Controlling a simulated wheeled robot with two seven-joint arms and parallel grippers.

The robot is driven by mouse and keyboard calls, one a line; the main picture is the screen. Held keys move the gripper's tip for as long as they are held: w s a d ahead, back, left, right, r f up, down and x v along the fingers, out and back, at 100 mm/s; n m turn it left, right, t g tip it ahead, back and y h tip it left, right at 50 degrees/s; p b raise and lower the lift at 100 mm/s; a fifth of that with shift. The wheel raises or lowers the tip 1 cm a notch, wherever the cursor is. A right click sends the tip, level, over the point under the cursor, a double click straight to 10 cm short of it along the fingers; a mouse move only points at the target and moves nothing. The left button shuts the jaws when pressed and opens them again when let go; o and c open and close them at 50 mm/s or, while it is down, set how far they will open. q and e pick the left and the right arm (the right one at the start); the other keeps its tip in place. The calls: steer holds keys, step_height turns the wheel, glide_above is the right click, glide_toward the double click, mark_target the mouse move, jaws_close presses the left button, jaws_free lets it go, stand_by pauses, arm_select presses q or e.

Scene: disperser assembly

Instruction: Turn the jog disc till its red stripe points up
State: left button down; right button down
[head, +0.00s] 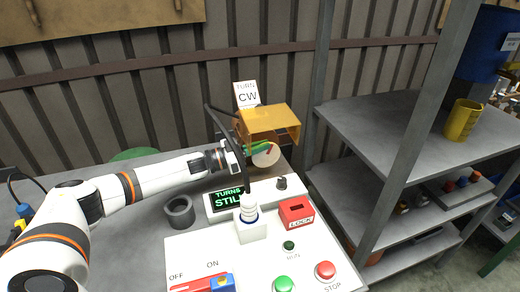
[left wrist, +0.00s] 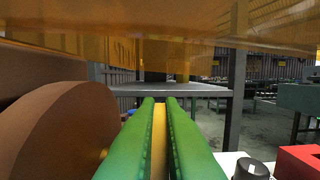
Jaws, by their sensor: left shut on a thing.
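The jog disc (head: 266,157) shows a pale round face under an orange guard (head: 270,120) in the head view, with a bit of red near its upper edge. In the left wrist view the disc (left wrist: 65,130) is a large brown round at the left, and its stripe cannot be made out there. My left gripper (head: 250,148) reaches in from the left under the guard, beside the disc. Its green fingers (left wrist: 160,110) are shut on a thin yellow piece (left wrist: 159,130). How this piece joins the disc is hidden. My right gripper is out of view.
A sign (head: 246,95) reads "TURN CW". A display (head: 228,198) reads "TURNS STILL". The guard hangs close above my fingers.

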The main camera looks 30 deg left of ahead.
arm_select(q)
steer(key=c, duration=1.6)
jaws_free()
steer(key=shift+o, duration=0.2)
steer(key=shift+s+a+f, duration=0.15)
steer(key=shift+s+a, duration=0.25)
steer(key=b+v, duration=0.2)
steer(key=v, duration=0.9)
